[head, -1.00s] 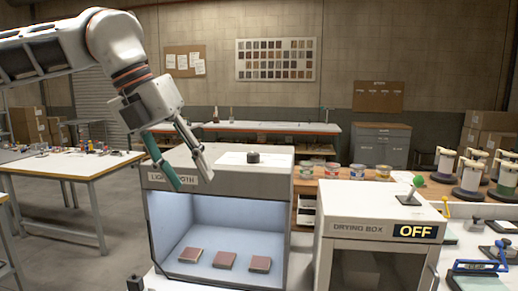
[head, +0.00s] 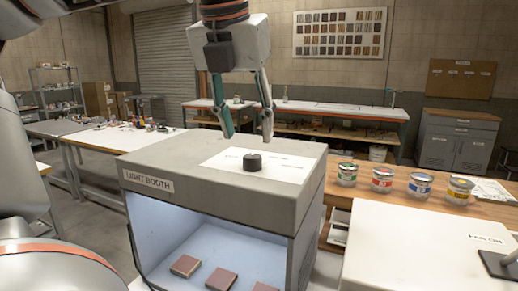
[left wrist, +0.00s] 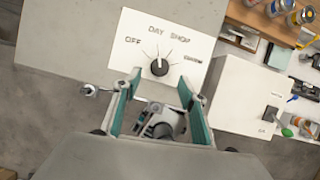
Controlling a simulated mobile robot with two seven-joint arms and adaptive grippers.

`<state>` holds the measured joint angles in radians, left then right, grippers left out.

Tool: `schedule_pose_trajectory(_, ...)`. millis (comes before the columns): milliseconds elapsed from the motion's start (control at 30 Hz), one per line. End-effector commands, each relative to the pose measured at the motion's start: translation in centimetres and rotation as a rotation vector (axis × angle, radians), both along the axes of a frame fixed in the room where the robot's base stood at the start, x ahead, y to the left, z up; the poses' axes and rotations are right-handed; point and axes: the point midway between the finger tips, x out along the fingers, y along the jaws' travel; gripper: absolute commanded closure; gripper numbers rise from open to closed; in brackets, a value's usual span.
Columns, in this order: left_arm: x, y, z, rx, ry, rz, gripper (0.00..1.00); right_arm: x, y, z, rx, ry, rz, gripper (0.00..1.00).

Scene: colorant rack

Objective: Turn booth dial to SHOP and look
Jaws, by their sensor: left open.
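The light booth (head: 147,181) is a grey box with a lit, pale blue inside. On its top lies a white dial plate (head: 282,173) with a black round dial (head: 252,161). In the left wrist view the dial (left wrist: 159,67) has marks around it reading OFF, DAY, SHOP and a fourth word I cannot read. I cannot tell which mark the dial points to. My left gripper (head: 247,139) is open and empty, pointing down above the dial and apart from it. In the left wrist view its fingers (left wrist: 159,77) lie either side of the dial. My right gripper is not in view.
Brown sample tiles (head: 221,279) lie inside the booth. Several paint cans (head: 382,180) stand on the wooden bench to the right. A white box top (head: 425,245) is at front right. Work tables stand behind and at left.

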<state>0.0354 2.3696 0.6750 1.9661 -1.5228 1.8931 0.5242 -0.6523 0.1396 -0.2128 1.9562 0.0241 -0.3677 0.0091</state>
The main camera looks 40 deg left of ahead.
Motion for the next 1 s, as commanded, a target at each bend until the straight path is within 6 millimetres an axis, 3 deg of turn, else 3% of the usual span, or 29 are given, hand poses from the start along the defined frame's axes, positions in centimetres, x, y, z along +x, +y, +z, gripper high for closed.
schedule_pose_trajectory(200,1.2,0.5,-3.4,-0.003,0.003,-0.003,0.58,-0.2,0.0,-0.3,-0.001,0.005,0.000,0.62)
schedule_pose_trajectory(400,2.0,0.8,-5.2,-0.002,0.002,0.000,0.58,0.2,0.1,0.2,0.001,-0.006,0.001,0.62)
schedule_pose_trajectory(767,2.2,0.9,-5.7,-0.001,-0.002,-0.001,0.58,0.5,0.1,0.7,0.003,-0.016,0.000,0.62)
schedule_pose_trajectory(900,2.2,0.9,-5.7,-0.002,-0.001,0.000,0.94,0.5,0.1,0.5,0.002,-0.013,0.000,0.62)
schedule_pose_trajectory(1000,2.2,0.9,-5.7,-0.001,-0.001,0.001,0.96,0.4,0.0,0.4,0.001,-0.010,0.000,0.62)
